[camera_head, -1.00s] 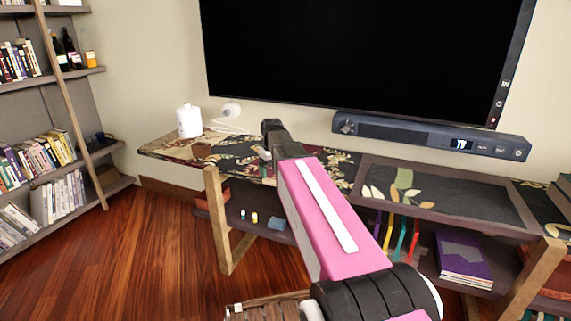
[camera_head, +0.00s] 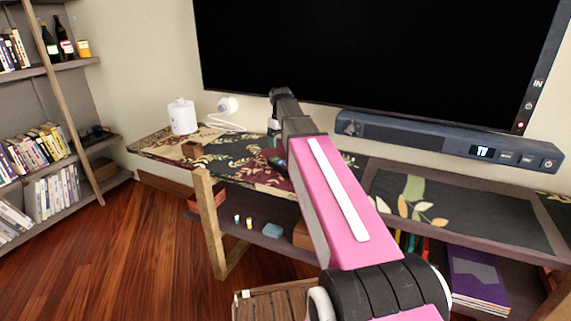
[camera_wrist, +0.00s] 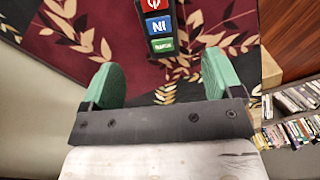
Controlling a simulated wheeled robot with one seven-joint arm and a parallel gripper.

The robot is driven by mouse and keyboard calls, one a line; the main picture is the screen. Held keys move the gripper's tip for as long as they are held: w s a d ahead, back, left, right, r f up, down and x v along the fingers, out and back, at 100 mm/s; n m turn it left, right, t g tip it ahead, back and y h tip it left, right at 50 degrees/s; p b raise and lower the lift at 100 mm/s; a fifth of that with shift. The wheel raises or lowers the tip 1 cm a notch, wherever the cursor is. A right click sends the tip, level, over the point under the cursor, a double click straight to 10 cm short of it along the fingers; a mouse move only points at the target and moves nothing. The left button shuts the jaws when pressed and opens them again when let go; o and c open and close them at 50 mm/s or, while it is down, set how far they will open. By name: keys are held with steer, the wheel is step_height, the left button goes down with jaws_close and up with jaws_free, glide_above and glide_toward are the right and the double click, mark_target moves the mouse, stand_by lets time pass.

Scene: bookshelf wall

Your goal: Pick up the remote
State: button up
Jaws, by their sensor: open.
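The remote (camera_wrist: 158,25) is dark with red, blue and green buttons. In the wrist view it lies on the patterned dark-red tabletop (camera_wrist: 75,50) at the top centre, and its far end is cut off by the frame edge. My gripper (camera_wrist: 161,78) has its two green fingers spread wide and empty. The remote's near end shows between and just beyond the fingers in the picture; I cannot tell the height gap. In the head view a small dark item with coloured spots (camera_head: 277,161), probably the remote, shows beside my arm on the table.
A soundbar (camera_head: 440,140) runs below the large TV (camera_head: 370,50). Bookshelves (camera_head: 45,150) stand at the left.

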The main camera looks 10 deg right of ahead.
mark_target(282, 163)
steer(key=shift+d+f, duration=0.15)
steer(key=shift+f, duration=5.2)
steer(key=c, duration=1.1)
